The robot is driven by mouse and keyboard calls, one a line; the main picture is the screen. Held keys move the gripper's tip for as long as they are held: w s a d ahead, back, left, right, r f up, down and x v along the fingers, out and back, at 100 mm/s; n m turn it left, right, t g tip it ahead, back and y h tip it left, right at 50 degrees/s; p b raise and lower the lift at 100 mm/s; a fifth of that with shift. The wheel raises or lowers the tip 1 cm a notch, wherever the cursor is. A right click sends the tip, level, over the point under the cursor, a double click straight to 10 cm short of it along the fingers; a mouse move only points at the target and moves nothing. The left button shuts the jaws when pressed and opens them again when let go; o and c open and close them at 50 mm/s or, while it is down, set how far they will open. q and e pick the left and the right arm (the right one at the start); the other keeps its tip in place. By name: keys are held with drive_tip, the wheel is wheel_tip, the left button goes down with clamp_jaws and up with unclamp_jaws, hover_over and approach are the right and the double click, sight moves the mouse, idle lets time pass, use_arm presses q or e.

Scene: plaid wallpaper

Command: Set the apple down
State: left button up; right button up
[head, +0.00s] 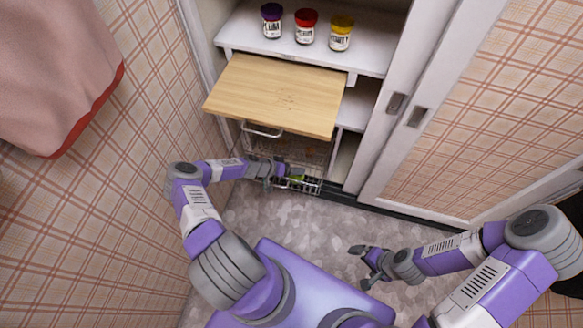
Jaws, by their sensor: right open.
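My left gripper (291,177) reaches to the wire basket (310,187) low in the cabinet, under the wooden board. A small green thing (299,178), perhaps the apple, shows at its fingertips. The gripper hides part of it, and I cannot tell whether the fingers are closed on it or whether it touches the basket. My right gripper (361,265) is open and empty, above the grey patterned floor, away from the cabinet.
A wooden pull-out board (275,93) juts out above the basket. Purple-, red- and yellow-lidded jars (305,27) stand on the white shelf (245,36). A sliding door (480,110) closes the right side. A pink cloth (55,70) hangs at left. The floor (335,225) before the cabinet is clear.

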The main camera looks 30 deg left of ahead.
use_arm(q)
drive_tip(key=shift+o, duration=0.5)
drive_tip(key=shift+r, duration=0.2)
drive_tip(key=p+v, duration=0.3)
drive_tip(key=v, duration=0.9)
drive_tip(key=shift+r+p, duration=0.35)
drive_tip(key=shift+r, duration=0.15)
drive_tip(key=shift+w, duration=0.1)
